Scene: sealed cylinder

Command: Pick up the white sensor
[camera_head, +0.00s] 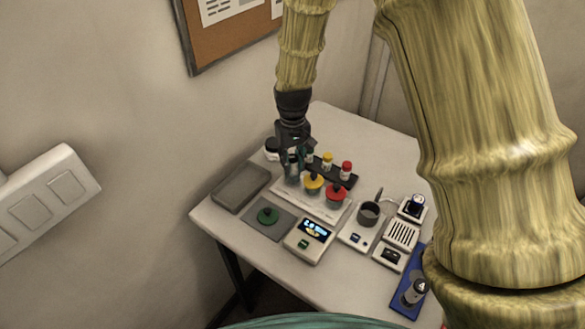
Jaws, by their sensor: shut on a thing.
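My gripper (292,167) is over the back left end of the white stand (318,207), at the left of a row of clear cylinders. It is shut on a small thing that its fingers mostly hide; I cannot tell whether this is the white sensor. I cannot clearly pick out the white sensor elsewhere. One cylinder has a yellow lid (313,183), another a red lid (336,192).
A grey tray (240,187) is at the left. A rack of capped vials (346,169) stands behind the cylinders. A display unit (309,240), a dark cup (369,213), white devices and a blue pad (402,302) fill the front and right. The back of the table (345,125) is clear.

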